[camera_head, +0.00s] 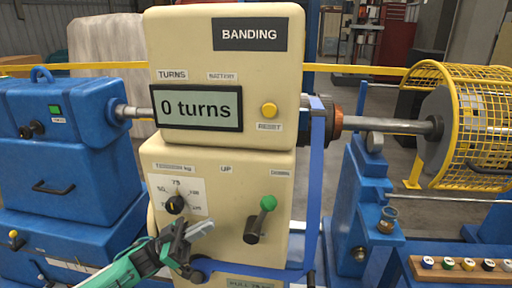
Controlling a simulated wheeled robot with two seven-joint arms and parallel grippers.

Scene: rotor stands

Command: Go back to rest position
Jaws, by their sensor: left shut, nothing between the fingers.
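My left gripper (196,228) comes in from the lower left on my teal arm. It is shut and empty, in front of the lower part of the cream banding machine (160,30). It appears just below the black dial knob (175,204) and left of the green-topped lever (267,203). I cannot tell whether it touches the panel. The display (197,107) reads "0 turns", with a yellow reset button (269,110) to its right. My right gripper is not in view.
A blue machine (75,150) stands at the left. A shaft (385,124) runs right to a yellow mesh guard (475,120). A blue strap (315,190) hangs down the cream machine's right side. A wooden rack (460,267) with several coloured caps is at the lower right.

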